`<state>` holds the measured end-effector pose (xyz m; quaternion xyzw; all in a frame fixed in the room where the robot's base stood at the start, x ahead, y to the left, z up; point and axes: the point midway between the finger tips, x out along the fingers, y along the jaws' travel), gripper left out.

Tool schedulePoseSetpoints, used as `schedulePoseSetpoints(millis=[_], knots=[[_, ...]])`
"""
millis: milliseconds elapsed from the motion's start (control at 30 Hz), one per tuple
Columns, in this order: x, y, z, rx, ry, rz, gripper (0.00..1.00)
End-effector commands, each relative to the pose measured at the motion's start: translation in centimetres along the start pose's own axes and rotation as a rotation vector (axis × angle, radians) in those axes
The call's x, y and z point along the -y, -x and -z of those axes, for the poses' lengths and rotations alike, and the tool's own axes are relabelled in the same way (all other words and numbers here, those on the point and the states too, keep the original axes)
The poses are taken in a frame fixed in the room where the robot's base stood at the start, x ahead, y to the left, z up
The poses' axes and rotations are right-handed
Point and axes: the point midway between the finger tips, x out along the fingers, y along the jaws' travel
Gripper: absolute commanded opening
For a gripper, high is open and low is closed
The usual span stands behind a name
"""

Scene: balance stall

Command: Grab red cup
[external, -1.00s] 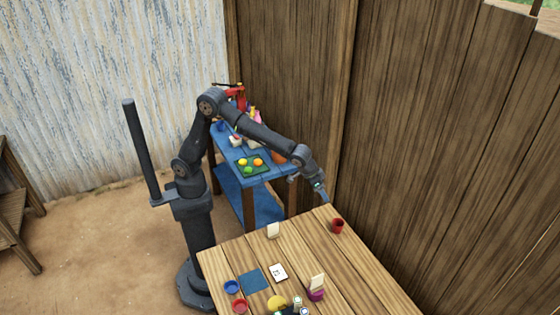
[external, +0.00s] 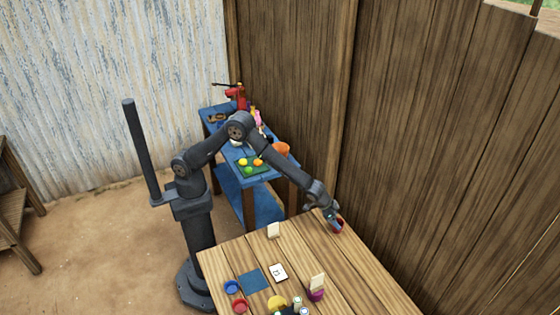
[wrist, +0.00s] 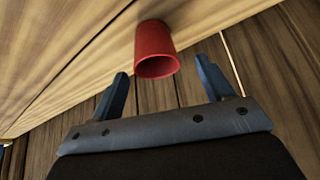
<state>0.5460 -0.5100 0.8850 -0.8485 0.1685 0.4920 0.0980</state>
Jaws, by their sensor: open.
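The red cup (wrist: 154,42) stands on the wooden table (wrist: 60,50) and shows in the wrist view just beyond my fingertips. Its open rim faces my gripper. My gripper (wrist: 162,82) is open and empty, with one dark finger on each side of the cup's line. I cannot tell from these views whether a finger touches the cup.
A wooden wall (external: 440,150) rises close behind the cup. A blue bowl (external: 232,287), a red bowl (external: 239,305) and a blue square (external: 254,279) lie nearer. A blue shelf (external: 258,200) stands behind the table.

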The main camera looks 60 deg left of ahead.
Motion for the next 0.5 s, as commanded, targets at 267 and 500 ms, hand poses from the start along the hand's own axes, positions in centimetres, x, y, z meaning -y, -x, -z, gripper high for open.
schedulePoseSetpoints(millis=[267,500], knots=[[-0.2,-2.2,-0.2,0.001,0.000,0.000,0.73],[-0.4,-5.1,-0.2,-0.001,0.001,0.001,0.73]])
